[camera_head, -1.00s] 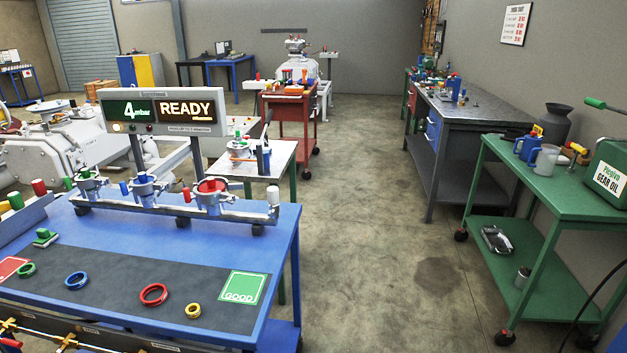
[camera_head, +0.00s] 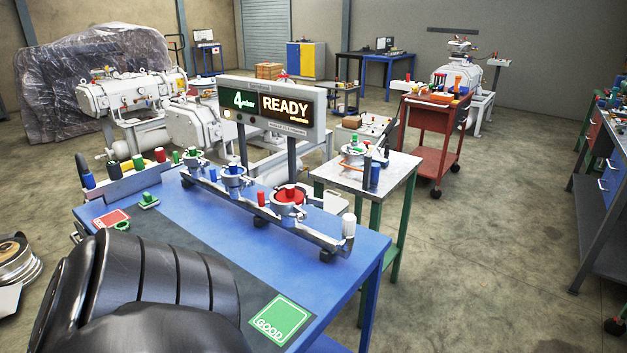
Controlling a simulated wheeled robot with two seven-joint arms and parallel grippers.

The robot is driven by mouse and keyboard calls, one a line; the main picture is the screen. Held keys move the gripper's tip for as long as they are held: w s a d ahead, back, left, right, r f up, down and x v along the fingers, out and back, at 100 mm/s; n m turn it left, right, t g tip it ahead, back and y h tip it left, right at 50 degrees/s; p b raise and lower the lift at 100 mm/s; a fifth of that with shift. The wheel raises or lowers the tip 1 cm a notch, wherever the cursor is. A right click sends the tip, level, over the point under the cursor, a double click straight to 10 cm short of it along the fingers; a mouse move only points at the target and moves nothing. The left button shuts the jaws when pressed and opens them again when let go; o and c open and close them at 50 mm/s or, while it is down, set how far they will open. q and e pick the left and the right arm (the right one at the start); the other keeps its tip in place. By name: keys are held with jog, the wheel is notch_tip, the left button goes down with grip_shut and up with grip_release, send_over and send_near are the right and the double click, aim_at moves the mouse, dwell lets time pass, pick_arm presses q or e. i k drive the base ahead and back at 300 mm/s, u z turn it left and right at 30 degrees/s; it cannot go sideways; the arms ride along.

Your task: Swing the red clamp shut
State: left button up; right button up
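A row of vacuum ports on a metal bar stands along the back of the blue table (camera_head: 345,248) in the head view. The port with the red insert (camera_head: 289,194) is nearest the bar's right end, and a small red knob (camera_head: 261,199) stands just left of it. Whether its clamp is open or shut is too small to tell. The port with the blue insert (camera_head: 232,171) is to its left, with a green-marked one (camera_head: 192,157) beyond. A black ribbed part of my arm fills the lower left. Neither gripper is in view.
A display reading READY (camera_head: 285,105) stands behind the ports. A green GOOD pad (camera_head: 280,319) lies at the table's front right, and a small green part (camera_head: 149,201) sits at left. My arm covers much of the dark mat. A side table (camera_head: 397,172) stands behind right.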

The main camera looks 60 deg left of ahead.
aim_at(278, 208)
jog(key=i, duration=2.25)
jog(key=u, duration=4.65)
